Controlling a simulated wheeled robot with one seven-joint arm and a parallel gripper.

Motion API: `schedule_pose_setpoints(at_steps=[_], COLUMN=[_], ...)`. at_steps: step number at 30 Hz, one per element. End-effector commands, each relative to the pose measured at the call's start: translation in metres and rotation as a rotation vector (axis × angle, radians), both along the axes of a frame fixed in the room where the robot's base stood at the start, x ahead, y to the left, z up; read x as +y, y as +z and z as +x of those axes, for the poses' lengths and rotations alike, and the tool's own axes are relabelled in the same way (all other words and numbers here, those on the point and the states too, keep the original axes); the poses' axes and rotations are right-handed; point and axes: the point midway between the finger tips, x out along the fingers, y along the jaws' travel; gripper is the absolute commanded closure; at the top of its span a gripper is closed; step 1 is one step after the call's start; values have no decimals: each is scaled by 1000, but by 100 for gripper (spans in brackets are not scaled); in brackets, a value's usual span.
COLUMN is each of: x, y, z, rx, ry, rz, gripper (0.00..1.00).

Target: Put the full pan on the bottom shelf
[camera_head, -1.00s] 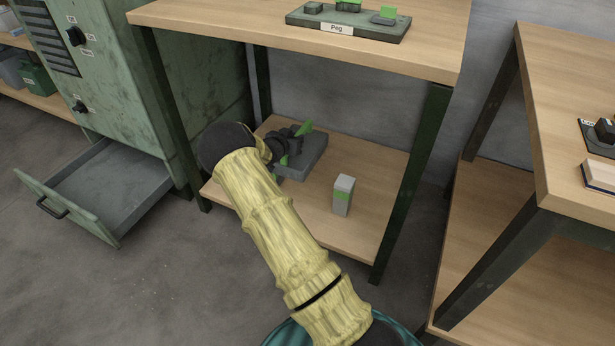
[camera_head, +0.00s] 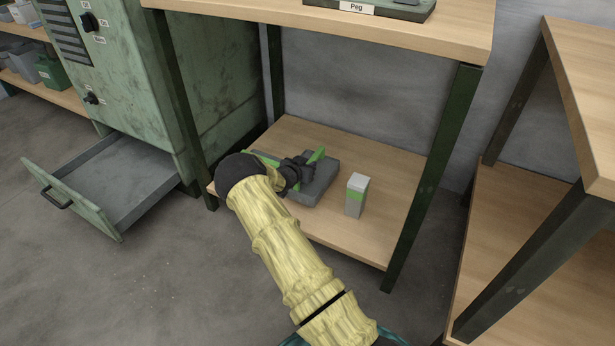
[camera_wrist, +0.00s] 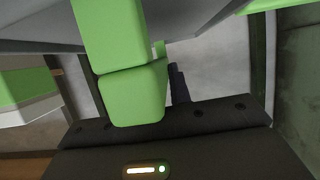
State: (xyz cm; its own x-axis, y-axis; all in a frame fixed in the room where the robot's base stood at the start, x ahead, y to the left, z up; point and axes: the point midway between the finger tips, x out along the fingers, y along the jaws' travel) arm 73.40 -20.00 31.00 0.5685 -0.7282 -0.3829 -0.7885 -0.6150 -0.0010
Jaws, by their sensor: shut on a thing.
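My forearm hides part of the pan and shelf. The pan's contents are not clear.
A grey upright box with a green band (camera_head: 356,196) stands on the shelf close right of the pan. Dark table legs (camera_head: 433,175) flank the shelf. A green cabinet with an open drawer (camera_head: 110,190) is at left. Another wooden table (camera_head: 590,90) is at right.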

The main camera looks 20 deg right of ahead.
Motion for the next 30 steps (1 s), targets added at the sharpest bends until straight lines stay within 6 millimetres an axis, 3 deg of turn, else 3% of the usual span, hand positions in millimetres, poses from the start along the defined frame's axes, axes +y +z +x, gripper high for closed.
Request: schedule_pose_setpoints(at_steps=[5, 15, 27, 28, 30], x=[0, 0, 0, 0, 0], y=[-1, -44, -46, -47, -47], z=[1, 1, 1, 0, 0], rx=[-2, -3, -3, 0, 0], ry=[0, 0, 0, 0, 0], rz=[-2, -3, -2, 0, 0], gripper=[100, 100, 100, 74, 61])
